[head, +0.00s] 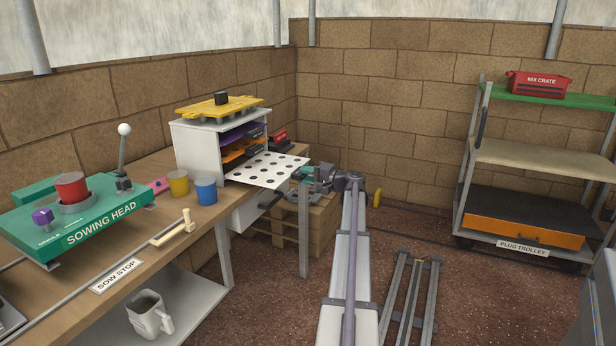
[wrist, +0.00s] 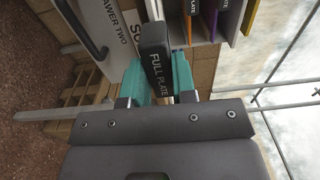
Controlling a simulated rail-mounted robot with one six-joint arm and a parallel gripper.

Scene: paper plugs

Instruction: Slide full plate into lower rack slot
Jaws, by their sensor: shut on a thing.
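The full plate (head: 262,168) is white with rows of dark dots. In the head view it lies flat in front of the lower part of the white rack (head: 200,150); I cannot tell whether its edge is inside a slot. My gripper (head: 306,174) is at the plate's right end. In the wrist view, my gripper (wrist: 155,82) has its teal fingers shut on the black handle labelled FULL PLATE (wrist: 154,50). Purple and orange plates (head: 236,153) sit in the rack above the full plate's level. The lower slot's inside is hidden.
A yellow tray (head: 215,107) lies on top of the rack. Yellow and blue cups (head: 206,189) stand left of the plate, near the green sowing head (head: 80,215). A drawer front (wrist: 92,35) is below the bench. The trolley (head: 530,160) is far right.

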